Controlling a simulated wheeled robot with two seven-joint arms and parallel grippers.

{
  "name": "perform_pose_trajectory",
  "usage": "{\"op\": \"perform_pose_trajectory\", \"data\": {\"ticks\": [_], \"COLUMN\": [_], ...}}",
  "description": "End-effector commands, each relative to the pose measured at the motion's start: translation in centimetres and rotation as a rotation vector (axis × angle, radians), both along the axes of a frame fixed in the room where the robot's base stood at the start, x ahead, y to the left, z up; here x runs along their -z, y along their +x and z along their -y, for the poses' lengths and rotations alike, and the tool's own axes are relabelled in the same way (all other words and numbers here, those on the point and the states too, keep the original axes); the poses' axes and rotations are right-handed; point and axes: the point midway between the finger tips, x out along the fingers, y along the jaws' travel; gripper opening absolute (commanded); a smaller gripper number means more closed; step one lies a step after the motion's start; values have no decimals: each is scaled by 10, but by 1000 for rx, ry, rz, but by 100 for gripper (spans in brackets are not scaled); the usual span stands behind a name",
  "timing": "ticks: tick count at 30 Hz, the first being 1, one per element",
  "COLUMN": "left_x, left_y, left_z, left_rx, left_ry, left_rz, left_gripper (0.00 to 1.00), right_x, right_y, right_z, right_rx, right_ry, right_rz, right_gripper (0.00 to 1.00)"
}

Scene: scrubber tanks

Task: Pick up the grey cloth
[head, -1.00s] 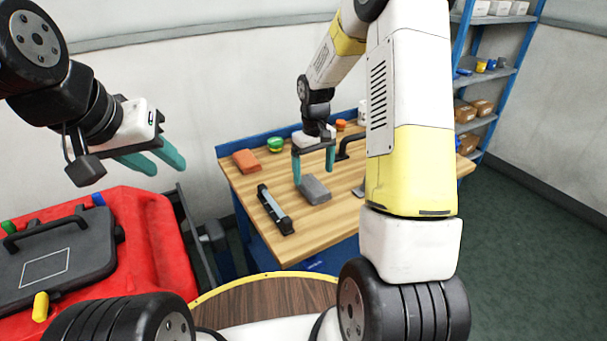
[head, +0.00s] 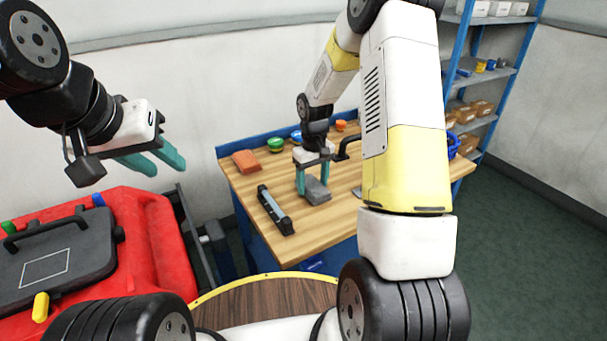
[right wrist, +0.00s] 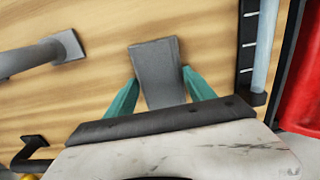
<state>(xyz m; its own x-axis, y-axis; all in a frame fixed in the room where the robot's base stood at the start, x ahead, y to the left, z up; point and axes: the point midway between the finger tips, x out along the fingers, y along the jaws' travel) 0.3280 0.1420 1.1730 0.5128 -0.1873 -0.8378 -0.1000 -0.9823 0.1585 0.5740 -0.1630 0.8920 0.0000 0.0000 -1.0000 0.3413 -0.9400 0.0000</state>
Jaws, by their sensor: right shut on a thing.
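The grey cloth (head: 317,191) is a flat folded block on the wooden workbench, in the middle of the head view. My right gripper (head: 313,188) is down at it, with one teal finger on each side. In the right wrist view the cloth (right wrist: 158,75) lies between the two fingertips (right wrist: 160,85), its near end hidden by the gripper's body. The right gripper is shut on the cloth, which appears to be at bench height. My left gripper (head: 152,165) is open and empty, above the red machine at the left.
The workbench (head: 330,222) also bears an orange cloth (head: 245,161), a green bowl (head: 276,145), a blue bowl (head: 296,136), and a black and silver bar tool (head: 275,210). A red scrubber tank (head: 140,235) stands at left. A shelf (head: 480,75) stands at back right.

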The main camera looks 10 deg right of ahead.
Motion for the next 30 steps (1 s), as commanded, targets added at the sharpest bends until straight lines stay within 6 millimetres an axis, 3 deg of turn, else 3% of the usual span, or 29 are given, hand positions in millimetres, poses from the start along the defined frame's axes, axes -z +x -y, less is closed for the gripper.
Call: {"op": "perform_pose_trajectory", "data": {"ticks": [8,15,21,30], "left_x": [0,0,0,0], "left_y": [0,0,0,0], "left_z": [0,0,0,0], "left_rx": [0,0,0,0], "left_ry": [0,0,0,0], "left_rz": [0,0,0,0], "left_gripper": [36,36,36,36], "right_x": [-14,-63,-92,-101], "right_y": [1,1,0,0], "right_z": [0,0,0,0], "right_rx": [0,1,0,0], "right_ry": [0,0,-1,0], "right_rz": [3,5,1,0], "right_gripper": [24,24,24,24]}}
